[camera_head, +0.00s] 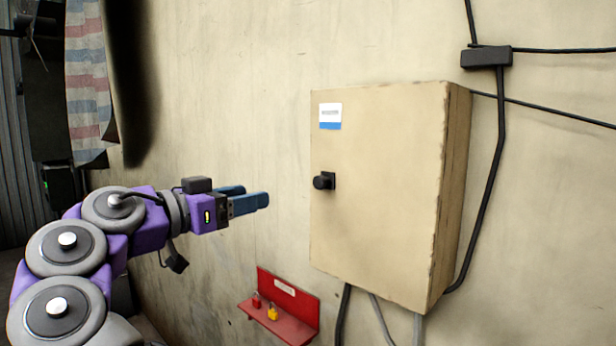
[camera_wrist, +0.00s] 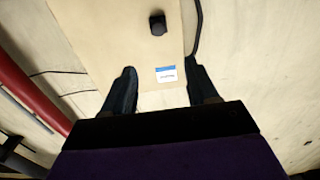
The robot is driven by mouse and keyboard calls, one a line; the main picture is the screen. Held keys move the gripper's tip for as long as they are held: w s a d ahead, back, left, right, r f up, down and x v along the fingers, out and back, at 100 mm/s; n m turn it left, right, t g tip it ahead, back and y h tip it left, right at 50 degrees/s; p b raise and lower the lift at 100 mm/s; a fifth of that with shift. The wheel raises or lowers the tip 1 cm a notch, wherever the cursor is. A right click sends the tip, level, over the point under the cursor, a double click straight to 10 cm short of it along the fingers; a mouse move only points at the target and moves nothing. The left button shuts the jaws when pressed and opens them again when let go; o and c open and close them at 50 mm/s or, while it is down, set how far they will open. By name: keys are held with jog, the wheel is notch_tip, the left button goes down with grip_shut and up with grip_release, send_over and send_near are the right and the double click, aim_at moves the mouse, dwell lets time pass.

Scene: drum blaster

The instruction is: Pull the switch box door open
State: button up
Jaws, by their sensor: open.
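The switch box (camera_head: 385,190) is a beige metal cabinet on the wall, with its door shut. A black knob (camera_head: 324,181) sits at the door's left edge, and a white and blue label (camera_head: 330,116) is near the top left corner. My gripper (camera_head: 262,201) is to the left of the box, apart from the knob, with its blue fingers pointing right. In the wrist view my gripper (camera_wrist: 163,90) shows its fingers spread with nothing between them. There the knob (camera_wrist: 158,25) lies beyond the fingertips and the label (camera_wrist: 166,74) shows between the fingers.
A red wall shelf (camera_head: 285,312) with small red and yellow padlocks is below left of the box. Black cables and a junction box (camera_head: 486,57) run on the wall at right. A striped cloth (camera_head: 86,80) hangs at left. A red pipe (camera_wrist: 30,92) shows in the wrist view.

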aim_at(317, 182)
jog(key=x, duration=1.7)
jog(key=shift+d, duration=0.1)
jog(key=shift+c, duration=0.3)
grip_shut()
